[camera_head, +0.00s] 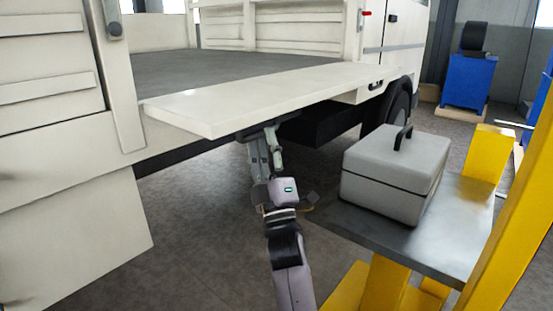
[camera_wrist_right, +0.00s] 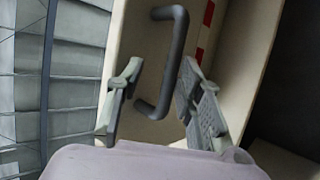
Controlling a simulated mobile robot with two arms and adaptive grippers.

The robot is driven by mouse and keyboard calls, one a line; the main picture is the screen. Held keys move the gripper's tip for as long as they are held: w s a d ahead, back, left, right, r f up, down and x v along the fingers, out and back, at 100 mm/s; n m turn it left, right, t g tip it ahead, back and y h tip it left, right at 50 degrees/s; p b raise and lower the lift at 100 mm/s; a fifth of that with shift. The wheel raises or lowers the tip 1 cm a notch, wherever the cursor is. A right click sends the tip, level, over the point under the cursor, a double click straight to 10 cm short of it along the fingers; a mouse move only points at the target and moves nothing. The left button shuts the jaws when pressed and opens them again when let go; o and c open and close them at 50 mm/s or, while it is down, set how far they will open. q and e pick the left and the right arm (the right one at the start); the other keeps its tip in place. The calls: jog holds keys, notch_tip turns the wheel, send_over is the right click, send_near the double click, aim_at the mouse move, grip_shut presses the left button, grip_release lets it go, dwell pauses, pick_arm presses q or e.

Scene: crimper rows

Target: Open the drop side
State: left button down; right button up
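The drop side (camera_head: 270,96) is a cream panel on the white truck. It juts out about level from the edge of the grey load bed (camera_head: 230,68). My right gripper (camera_head: 268,138) is below the panel's outer edge, partly hidden by it. In the right wrist view a dark grey bar handle (camera_wrist_right: 176,62) stands on the cream panel (camera_wrist_right: 137,42). The fingers of my right gripper (camera_wrist_right: 162,80) are spread, one on each side of the handle's near end, with gaps visible. My left gripper is not in view.
A grey toolbox (camera_head: 393,172) with a black handle stands on a dark-topped bench (camera_head: 440,225) with yellow posts, right of my right arm. A truck wheel (camera_head: 395,108) is behind it. A blue cabinet (camera_head: 467,80) stands far right. Floor below the panel is clear at left.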

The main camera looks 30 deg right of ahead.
jog(key=s+a, duration=0.2)
jog(key=s, duration=0.9)
jog(key=shift+a+r, duration=0.15)
jog(key=shift+a, duration=0.15)
